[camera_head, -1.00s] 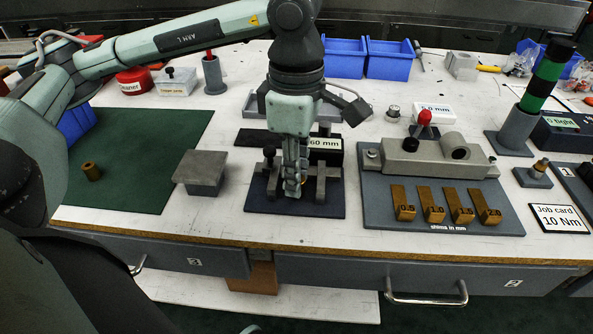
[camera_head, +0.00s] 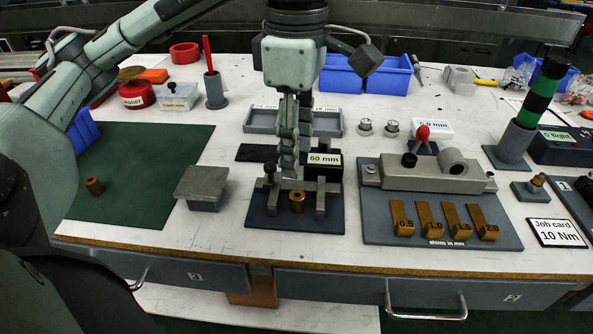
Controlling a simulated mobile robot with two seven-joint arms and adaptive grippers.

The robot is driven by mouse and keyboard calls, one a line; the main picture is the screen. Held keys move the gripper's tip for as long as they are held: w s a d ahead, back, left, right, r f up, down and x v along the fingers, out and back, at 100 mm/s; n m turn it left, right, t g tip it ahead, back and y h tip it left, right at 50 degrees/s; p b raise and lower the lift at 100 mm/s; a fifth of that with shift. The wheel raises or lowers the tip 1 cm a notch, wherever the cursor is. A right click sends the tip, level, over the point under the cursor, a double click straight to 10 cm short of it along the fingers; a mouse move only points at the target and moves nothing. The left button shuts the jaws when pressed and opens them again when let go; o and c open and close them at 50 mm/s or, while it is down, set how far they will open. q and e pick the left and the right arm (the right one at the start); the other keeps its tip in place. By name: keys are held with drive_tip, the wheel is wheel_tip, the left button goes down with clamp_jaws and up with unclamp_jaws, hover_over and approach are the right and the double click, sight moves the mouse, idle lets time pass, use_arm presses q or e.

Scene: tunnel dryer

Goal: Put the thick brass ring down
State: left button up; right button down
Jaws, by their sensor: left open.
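A brass ring (camera_head: 297,201) stands upright on the dark blue fixture plate (camera_head: 262,219), between two grey supports. A second brass ring (camera_head: 94,186) stands on the green mat (camera_head: 140,170) at the left. I cannot tell from size alone which of the two is the thick one. My left gripper (camera_head: 290,176) points down just above and behind the ring on the fixture. It is open and appears clear of that ring, its fingers seen nearly edge-on. My right gripper is not in view.
A grey block (camera_head: 202,186) stands left of the fixture. A black block labelled 60 mm (camera_head: 324,168) is close behind it. To the right is a grey plate (camera_head: 440,230) with numbered shims. Blue bins (camera_head: 390,77) stand at the back. The bench front edge is clear.

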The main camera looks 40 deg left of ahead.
use_arm(q)
drive_tip(key=shift+r+p, duration=0.5)
drive_tip(key=shift+r, duration=1.4)
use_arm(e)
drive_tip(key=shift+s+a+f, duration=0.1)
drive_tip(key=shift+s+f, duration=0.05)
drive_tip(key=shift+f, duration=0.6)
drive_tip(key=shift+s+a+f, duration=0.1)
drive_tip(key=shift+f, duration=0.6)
